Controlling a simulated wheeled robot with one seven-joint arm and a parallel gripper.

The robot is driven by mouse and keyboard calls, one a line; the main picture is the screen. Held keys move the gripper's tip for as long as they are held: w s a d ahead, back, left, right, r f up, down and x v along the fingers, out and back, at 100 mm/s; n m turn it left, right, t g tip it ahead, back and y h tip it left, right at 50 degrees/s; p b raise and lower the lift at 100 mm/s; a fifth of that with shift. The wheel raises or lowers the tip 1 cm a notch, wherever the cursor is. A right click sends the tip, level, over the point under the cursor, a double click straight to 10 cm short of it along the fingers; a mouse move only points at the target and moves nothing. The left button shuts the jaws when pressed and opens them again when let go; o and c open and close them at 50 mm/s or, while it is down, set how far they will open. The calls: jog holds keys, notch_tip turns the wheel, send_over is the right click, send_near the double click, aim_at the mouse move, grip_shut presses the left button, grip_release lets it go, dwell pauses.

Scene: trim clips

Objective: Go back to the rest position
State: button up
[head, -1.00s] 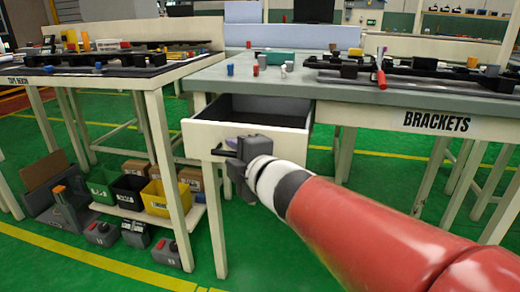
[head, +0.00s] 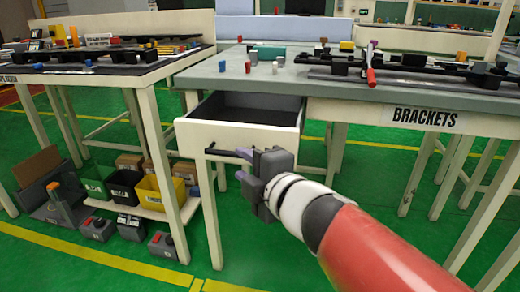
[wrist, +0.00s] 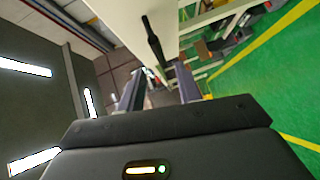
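My gripper (head: 242,167) hangs in front of the open drawer (head: 236,138) of the brackets table, by the dark bar handle (head: 230,154) on its white front. In the wrist view the two fingers of my gripper (wrist: 160,85) are spread with nothing held between them. The handle (wrist: 153,42) shows there beyond the fingertips, apart from them. My gripper hides the handle's right end in the head view. The drawer is pulled out and its dark inside looks empty.
The brackets table (head: 335,92) holds black brackets, a red-handled tool (head: 371,76) and small coloured parts. Another table (head: 75,78) stands left, with yellow (head: 160,191), black and green bins on its low shelf. Green floor is open in front.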

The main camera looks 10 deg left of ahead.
jog(key=d+f+m+t+h+p, duration=0.1)
jog(key=d+f+m+h+p, duration=0.15)
jog(key=d+m+h, duration=1.25)
jog(key=s+d+f+m+g+y, duration=0.3)
jog(key=s+d+f+m+g, duration=0.4)
jog(key=s+d, duration=0.5)
notch_tip(320, 180, down, 2)
jog(key=m, duration=0.3)
jog(key=shift+s+d, duration=0.15)
jog(key=shift+d, duration=0.2)
